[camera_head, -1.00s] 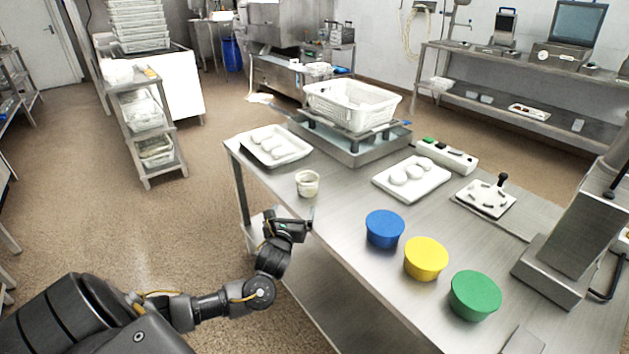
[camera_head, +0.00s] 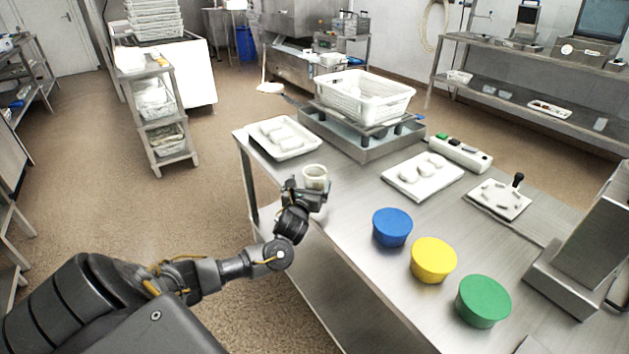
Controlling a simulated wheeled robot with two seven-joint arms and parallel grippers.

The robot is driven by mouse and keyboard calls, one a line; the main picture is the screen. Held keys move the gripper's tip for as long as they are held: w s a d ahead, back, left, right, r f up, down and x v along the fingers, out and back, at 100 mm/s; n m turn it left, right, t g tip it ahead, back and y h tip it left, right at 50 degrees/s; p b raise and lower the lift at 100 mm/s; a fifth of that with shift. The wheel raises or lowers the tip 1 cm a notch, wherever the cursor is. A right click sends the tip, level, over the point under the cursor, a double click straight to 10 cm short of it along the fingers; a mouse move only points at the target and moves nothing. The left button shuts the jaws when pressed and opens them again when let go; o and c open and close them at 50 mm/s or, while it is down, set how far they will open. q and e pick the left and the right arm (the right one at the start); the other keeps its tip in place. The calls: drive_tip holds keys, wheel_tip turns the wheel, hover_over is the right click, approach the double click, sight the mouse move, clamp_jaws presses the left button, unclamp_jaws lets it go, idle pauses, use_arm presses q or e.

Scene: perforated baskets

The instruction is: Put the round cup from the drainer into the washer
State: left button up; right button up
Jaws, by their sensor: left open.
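A small round, pale cup (camera_head: 315,176) stands upright near the left edge of the steel table. My left gripper (camera_head: 307,190) is open at the near side of the cup and overlaps its lower part in the picture; I cannot tell whether they touch. A white perforated basket (camera_head: 364,108) sits on a rack over a shallow steel basin (camera_head: 352,147), behind the cup. My right gripper does not show. I cannot tell which thing is the washer.
Blue (camera_head: 392,227), yellow (camera_head: 433,260) and green (camera_head: 484,301) round tubs stand on the table (camera_head: 345,225) to the right. A white tray (camera_head: 283,148) lies behind the cup at left, another (camera_head: 422,190) right of the basin. A steel stand (camera_head: 580,265) rises at far right.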

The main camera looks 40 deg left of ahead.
sight(312, 178)
use_arm(q)
drive_tip(key=x, duration=0.5)
drive_tip(key=shift+w+d, duration=0.1)
drive_tip(key=shift+w, duration=0.05)
drive_tip(key=shift+c, duration=0.4)
drive_tip(key=c, duration=1.1)
drive_tip(key=shift+o, duration=0.2)
drive_tip(key=shift+r, duration=0.1)
drive_tip(key=shift+r, duration=0.15)
drive_tip(key=r, duration=0.2)
drive_tip(key=s+r, duration=0.1)
drive_tip(key=shift+r, duration=0.4)
drive_tip(key=s+r, duration=0.8)
drive_tip(key=s, duration=0.5)
drive_tip(key=shift+d+r+p, duration=0.35)
drive_tip(key=shift+d, duration=0.15)
